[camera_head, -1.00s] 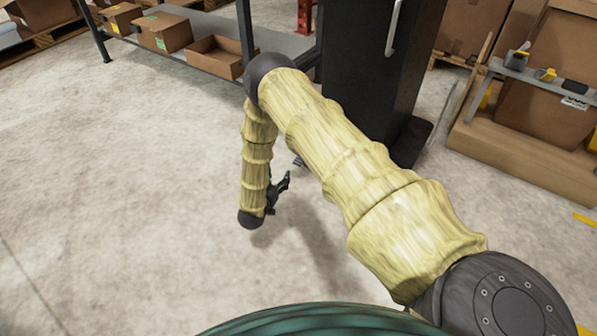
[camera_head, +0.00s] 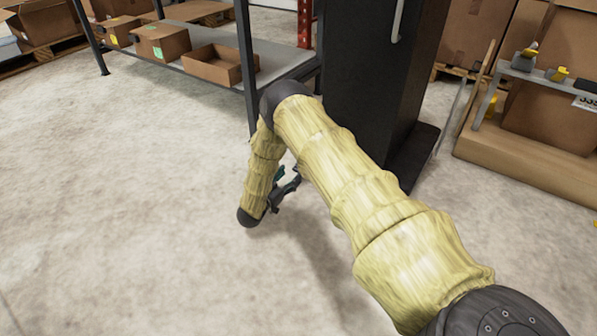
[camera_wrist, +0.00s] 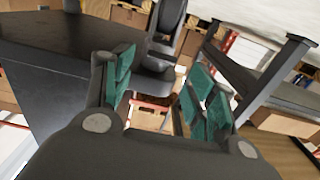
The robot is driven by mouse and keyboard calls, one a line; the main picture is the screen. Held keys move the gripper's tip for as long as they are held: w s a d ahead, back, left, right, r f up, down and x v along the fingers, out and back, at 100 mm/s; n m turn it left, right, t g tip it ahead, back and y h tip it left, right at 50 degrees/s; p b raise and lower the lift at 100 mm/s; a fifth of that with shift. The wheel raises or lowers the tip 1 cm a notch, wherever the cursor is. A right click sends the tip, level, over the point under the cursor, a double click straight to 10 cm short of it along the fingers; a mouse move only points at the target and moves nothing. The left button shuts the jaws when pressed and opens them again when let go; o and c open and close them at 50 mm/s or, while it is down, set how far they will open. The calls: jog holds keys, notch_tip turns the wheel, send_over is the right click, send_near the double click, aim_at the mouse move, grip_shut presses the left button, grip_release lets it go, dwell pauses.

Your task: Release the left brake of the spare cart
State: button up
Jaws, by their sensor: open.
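I cannot pick out the spare cart or its left brake for sure in either view. My gripper (camera_head: 284,190) hangs low over the bare concrete floor, left of the tall black cabinet, partly hidden beside my forearm. In the wrist view my gripper (camera_wrist: 155,95) shows two dark fingers with green pads standing apart, with nothing between them. Beyond the fingers are dark parts and, farther off, boxes and red framework.
The tall black cabinet (camera_head: 365,85) has a light vertical handle. A grey shelf rack (camera_head: 288,63) with cardboard boxes (camera_head: 163,43) stands at the back left. A grey rail (camera_head: 540,76) with yellow and dark items is at the right. The left floor is clear.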

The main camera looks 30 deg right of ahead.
jog(key=b+x, duration=0.2)
jog(key=x, duration=0.3)
jog(key=shift+f, duration=0.2)
jog(key=shift+w+d+r+b, duration=0.2)
jog(key=shift+w+d+b, duration=0.15)
jog(key=shift+d+b, duration=0.35)
jog(key=shift+d, duration=0.1)
jog(key=shift+c, duration=0.5)
